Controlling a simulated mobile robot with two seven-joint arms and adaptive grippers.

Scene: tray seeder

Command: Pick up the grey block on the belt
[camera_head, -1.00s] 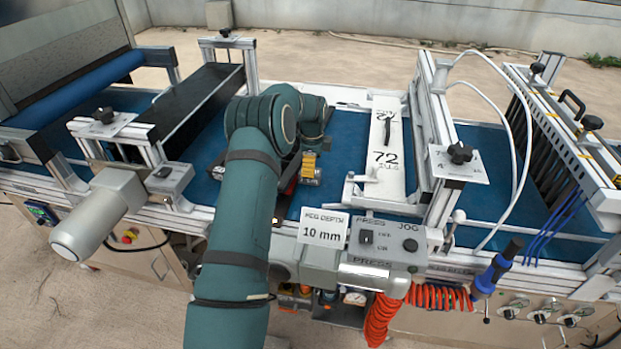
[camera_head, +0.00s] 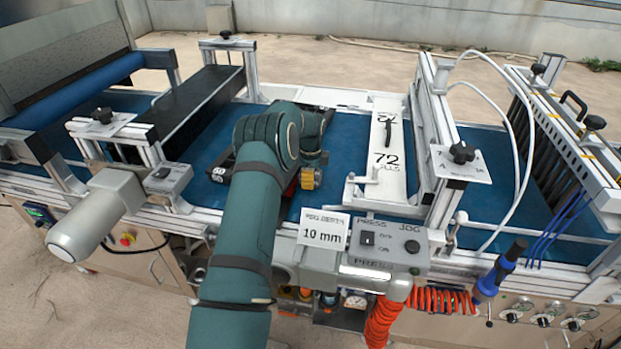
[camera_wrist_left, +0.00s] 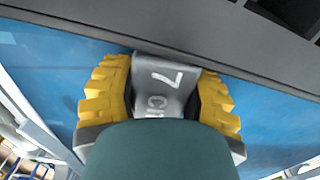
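The grey block (camera_wrist_left: 160,84), marked with a white "7" and further letters, lies between the two yellow-padded fingers of my left gripper (camera_wrist_left: 160,100) in the left wrist view. One finger is on each side, close to the block. Dark strips lie between the yellow pads and the block, so I cannot tell whether the fingers touch it. The lower part of the block is hidden by my own green wrist. In the head view my left gripper (camera_head: 311,178) is low over the blue belt (camera_head: 345,150), and my arm hides the block. My right gripper is not in view.
A white "72 cells" plate (camera_head: 388,180) lies to the right of my gripper. A black item with white digits (camera_head: 216,173) lies on the belt to the left. A dark bridge (camera_head: 200,110) crosses farther left. The grey press box (camera_head: 385,250) stands in front.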

